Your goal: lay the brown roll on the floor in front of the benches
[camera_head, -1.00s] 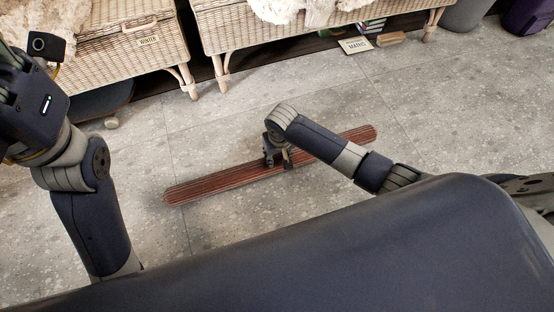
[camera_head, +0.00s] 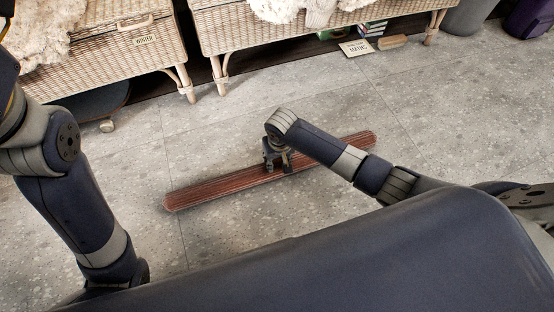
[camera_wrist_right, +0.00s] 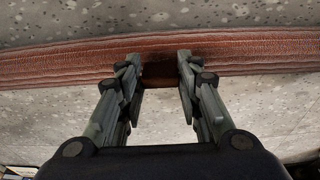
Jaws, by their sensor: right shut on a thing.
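The brown roll (camera_head: 215,187), long, thin and ribbed reddish brown, lies slantwise across the floor in front of the wicker benches, its right end farther back. It is at or just above the floor; I cannot tell whether it touches. My right gripper (camera_head: 277,166) is shut on the brown roll near its middle, from above. In the right wrist view the roll (camera_wrist_right: 60,65) runs across the picture, and a dark band of it shows between the fingers of my right gripper (camera_wrist_right: 158,75). My left arm is at the left edge, and its gripper is out of view.
Two wicker benches, one left (camera_head: 110,60) and one right (camera_head: 240,35), stand at the back on short legs. Books (camera_head: 372,28), a "MATHS" card (camera_head: 355,48) and a brush-like block (camera_head: 393,41) are by the right bench. The floor (camera_head: 420,120) around the roll is clear.

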